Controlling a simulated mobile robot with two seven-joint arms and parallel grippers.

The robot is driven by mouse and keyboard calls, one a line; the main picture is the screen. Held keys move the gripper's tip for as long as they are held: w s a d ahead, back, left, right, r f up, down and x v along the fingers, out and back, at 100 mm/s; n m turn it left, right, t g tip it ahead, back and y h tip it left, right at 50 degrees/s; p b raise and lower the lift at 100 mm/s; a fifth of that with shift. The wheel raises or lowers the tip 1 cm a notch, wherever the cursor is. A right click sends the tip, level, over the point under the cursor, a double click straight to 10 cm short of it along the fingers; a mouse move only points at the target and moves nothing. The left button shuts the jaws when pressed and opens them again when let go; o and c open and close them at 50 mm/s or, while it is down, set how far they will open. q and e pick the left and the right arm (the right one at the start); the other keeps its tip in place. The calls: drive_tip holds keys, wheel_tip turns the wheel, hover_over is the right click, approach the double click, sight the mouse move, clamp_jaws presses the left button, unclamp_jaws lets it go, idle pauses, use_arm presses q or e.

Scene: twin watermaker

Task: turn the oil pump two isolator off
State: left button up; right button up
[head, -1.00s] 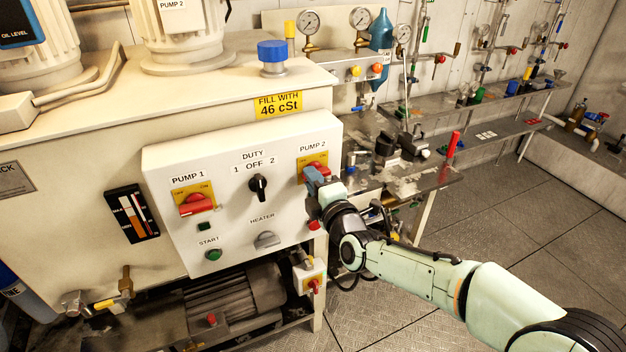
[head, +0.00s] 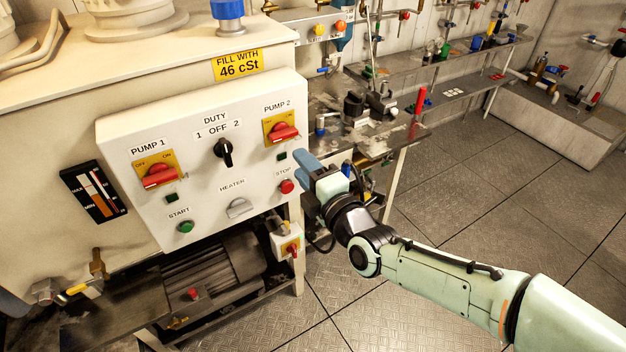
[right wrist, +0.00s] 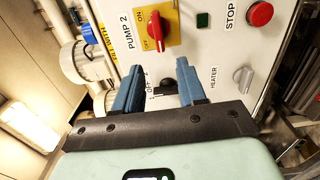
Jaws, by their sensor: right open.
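The pump 2 isolator (head: 282,132) is a red handle on a yellow plate at the upper right of the white control panel. Its handle lies roughly level, along the line of the label text. It also shows in the right wrist view (right wrist: 154,30), with ON and OFF marked on the plate. My right gripper (head: 306,163) has blue fingers. It is just to the lower right of the isolator, apart from it. In the right wrist view its fingers (right wrist: 160,65) are spread with nothing between them. My left gripper is out of view.
The panel also carries the pump 1 isolator (head: 160,176), black duty selector (head: 224,152), grey heater knob (head: 239,208), green start button (head: 186,227) and red stop button (head: 287,187), which is close to my gripper. A cluttered bench (head: 400,140) stands right of the panel.

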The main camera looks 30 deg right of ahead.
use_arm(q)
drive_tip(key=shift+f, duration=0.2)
use_arm(e)
drive_tip(key=shift+s, duration=1.6)
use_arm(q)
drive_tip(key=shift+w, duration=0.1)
